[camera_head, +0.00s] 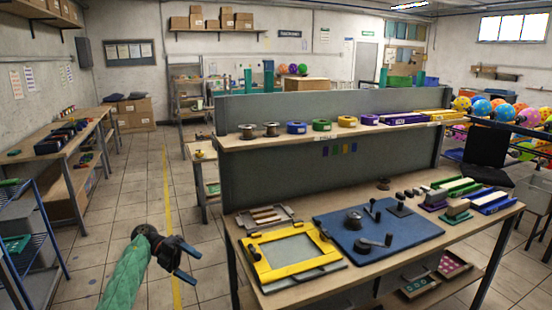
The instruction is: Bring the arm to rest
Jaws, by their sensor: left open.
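My left gripper (187,262) is in the lower left of the head view, at the end of an arm in a green sleeve. Its black fingers with blue parts are apart, and nothing shows between them. It hangs over the tiled floor, left of the workbench (377,274) and apart from it. My right gripper is not in the picture.
The workbench carries a yellow-framed screen (292,258), a blue mat (377,228) with black tools, and several coloured blocks at the right. A shelf above holds tape rolls (296,127). A blue rack (38,245) stands at the left. The aisle floor (145,190) is clear.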

